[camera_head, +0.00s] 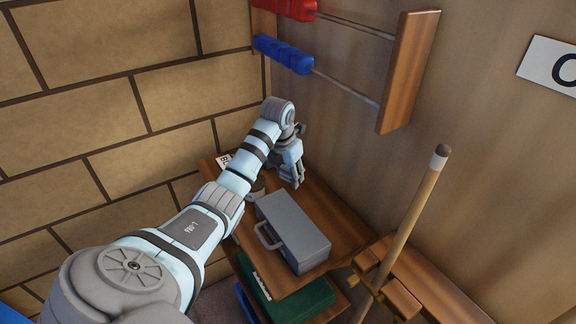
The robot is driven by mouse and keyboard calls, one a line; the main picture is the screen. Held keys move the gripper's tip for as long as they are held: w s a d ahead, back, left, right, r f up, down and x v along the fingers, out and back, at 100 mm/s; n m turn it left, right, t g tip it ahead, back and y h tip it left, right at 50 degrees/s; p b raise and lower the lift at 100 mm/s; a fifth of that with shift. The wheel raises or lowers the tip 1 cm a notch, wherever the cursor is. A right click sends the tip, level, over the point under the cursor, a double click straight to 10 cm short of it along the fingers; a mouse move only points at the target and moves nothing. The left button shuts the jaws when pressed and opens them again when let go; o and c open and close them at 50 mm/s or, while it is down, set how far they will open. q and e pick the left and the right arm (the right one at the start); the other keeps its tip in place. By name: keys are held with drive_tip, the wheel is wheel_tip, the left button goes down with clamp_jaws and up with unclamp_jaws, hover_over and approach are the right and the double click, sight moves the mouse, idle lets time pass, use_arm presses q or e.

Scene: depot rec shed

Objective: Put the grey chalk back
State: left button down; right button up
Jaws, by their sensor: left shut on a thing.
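My left gripper (296,178) points down over the back of a wooden shelf (340,224), close to the wall and behind a grey metal box. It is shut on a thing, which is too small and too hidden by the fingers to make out. I cannot pick out the grey chalk for certain. A grey round object (257,188) shows beside the arm, mostly hidden. My right gripper is not in view.
The grey box (293,232) with a handle fills the shelf's front. A green case (290,301) lies below it. A wooden cue (412,215) stands in a rack (392,290) at right. A bead scorer (408,72) hangs above. Brick wall closes the left side.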

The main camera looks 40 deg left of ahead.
use_arm(q)
drive_tip(key=shift+b+x, duration=0.35)
drive_tip(key=shift+x, duration=0.55)
drive_tip(key=shift+w+d+r, duration=0.15)
drive_tip(key=shift+w+d+p, duration=0.1)
drive_tip(key=shift+w+p, duration=0.15)
drive_tip(key=shift+p, duration=0.05)
drive_tip(key=shift+s+f, duration=0.25)
drive_tip(key=shift+s, duration=0.05)
drive_tip(key=shift+s+f, duration=0.1)
drive_tip(key=shift+f, duration=0.05)
drive_tip(key=c, duration=1.4)
unclamp_jaws()
drive_tip(key=shift+o, duration=1.4)
drive_tip(key=shift+f, duration=0.1)
drive_tip(key=shift+o, duration=0.3)
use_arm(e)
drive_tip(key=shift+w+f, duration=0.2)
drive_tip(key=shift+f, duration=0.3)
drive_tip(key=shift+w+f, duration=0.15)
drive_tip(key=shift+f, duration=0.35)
